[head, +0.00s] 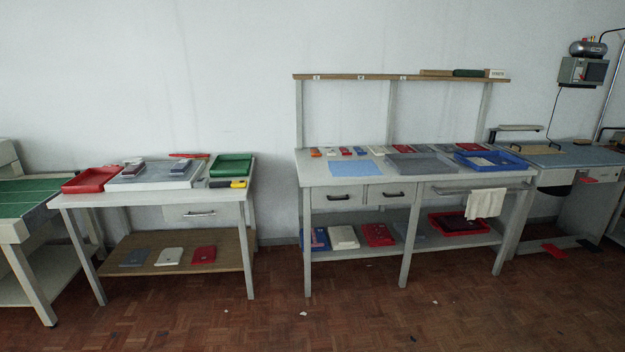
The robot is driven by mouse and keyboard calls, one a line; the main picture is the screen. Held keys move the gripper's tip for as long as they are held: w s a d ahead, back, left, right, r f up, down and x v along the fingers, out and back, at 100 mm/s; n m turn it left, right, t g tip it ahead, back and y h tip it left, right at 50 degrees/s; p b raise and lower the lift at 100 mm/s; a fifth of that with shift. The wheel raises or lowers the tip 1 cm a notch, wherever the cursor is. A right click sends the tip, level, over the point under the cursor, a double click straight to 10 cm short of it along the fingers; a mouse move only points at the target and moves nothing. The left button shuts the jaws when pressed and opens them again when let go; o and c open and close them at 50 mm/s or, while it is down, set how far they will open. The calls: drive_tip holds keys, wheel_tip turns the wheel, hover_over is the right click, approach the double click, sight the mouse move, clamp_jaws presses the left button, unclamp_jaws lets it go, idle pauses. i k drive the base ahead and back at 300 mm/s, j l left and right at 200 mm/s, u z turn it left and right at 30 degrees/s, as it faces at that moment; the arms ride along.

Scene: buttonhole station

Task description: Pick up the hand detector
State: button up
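A small yellow and black object (239,184) lies at the front right corner of the left table (140,196). A long thin red object (188,155) lies at the back of the same table. Either could be the hand detector; at this size I cannot tell which, or whether it is elsewhere. My gripper is not in view, and nothing in view is being held.
The left table also bears a red tray (90,180), a grey tray (155,178) and a green tray (231,165). A larger workbench (310,172) with a blue tray (490,162) stands to its right. The parquet floor (330,325) in front is mostly clear, with small scraps.

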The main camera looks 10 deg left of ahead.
sight(240, 182)
drive_tip(key=i+j+u, duration=0.15)
drive_tip(key=i+u, duration=0.15)
drive_tip(key=i, duration=0.5)
drive_tip(key=i+l+u, duration=0.1)
drive_tip(key=i+u, duration=0.25)
drive_tip(key=i, duration=0.5)
drive_tip(key=i+j+z, duration=0.15)
drive_tip(key=i+j, duration=0.4)
drive_tip(key=i, duration=0.2)
drive_tip(key=i+j+z, duration=0.2)
drive_tip(key=i+j, duration=0.55)
drive_tip(key=j, duration=0.3)
drive_tip(key=i+j+z, duration=0.15)
drive_tip(key=j, duration=0.3)
drive_tip(key=i+j, duration=0.1)
drive_tip(key=j, duration=0.3)
drive_tip(key=i+j+z, duration=0.1)
drive_tip(key=j, duration=0.35)
